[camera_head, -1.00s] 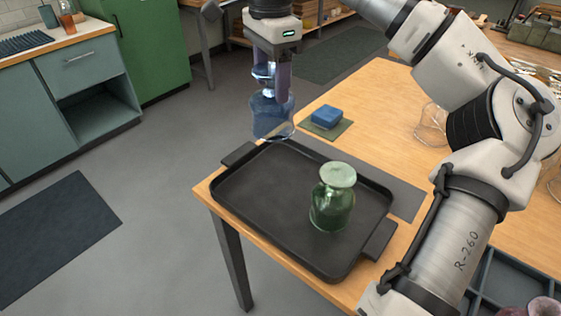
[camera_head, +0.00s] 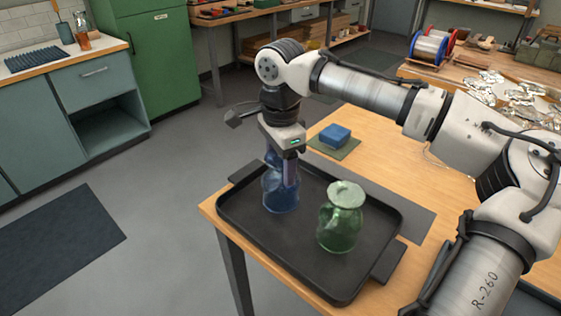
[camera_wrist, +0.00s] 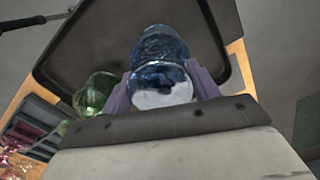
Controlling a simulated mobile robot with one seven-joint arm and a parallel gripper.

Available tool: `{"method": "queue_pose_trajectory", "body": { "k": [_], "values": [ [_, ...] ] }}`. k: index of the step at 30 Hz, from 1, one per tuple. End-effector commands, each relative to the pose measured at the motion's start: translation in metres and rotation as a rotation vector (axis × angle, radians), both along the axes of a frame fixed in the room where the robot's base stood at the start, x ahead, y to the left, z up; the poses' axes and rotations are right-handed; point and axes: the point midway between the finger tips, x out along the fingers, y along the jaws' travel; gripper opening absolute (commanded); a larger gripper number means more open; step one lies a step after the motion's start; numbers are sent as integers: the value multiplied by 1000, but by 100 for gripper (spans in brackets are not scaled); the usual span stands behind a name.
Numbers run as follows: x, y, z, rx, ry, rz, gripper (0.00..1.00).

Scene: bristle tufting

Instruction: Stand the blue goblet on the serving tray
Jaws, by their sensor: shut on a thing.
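The blue goblet (camera_head: 281,192) is clear blue glass and hangs upright in my gripper (camera_head: 283,172), which is shut on it. Its lower end is over the left part of the dark serving tray (camera_head: 310,272); I cannot tell whether it touches the tray floor. In the wrist view the goblet (camera_wrist: 160,60) sits between the two purple fingers of my gripper (camera_wrist: 162,88), with the tray (camera_wrist: 85,35) behind it. A green glass jug (camera_head: 341,222) stands on the tray, to the right of the goblet and apart from it.
A blue block (camera_head: 335,133) lies on a green mat beyond the tray on the wooden table (camera_head: 385,135). A dark mat (camera_head: 410,215) lies right of the tray. The tray floor in front of the goblet is clear.

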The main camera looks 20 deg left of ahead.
Motion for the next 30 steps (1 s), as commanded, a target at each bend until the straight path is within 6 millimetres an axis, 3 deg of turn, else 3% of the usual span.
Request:
{"method": "queue_pose_trajectory", "body": {
  "k": [7, 8, 13, 23, 30],
  "values": [
    [0, 0, -2, 1, 0, 0, 29],
    [0, 0, -3, 1, -1, 0, 61],
    [0, 0, -2, 1, -1, 0, 82],
    [0, 0, 1, 0, -1, -1, 82],
    [1, 1, 40, 2, -2, -1, 82]
  ]
}}
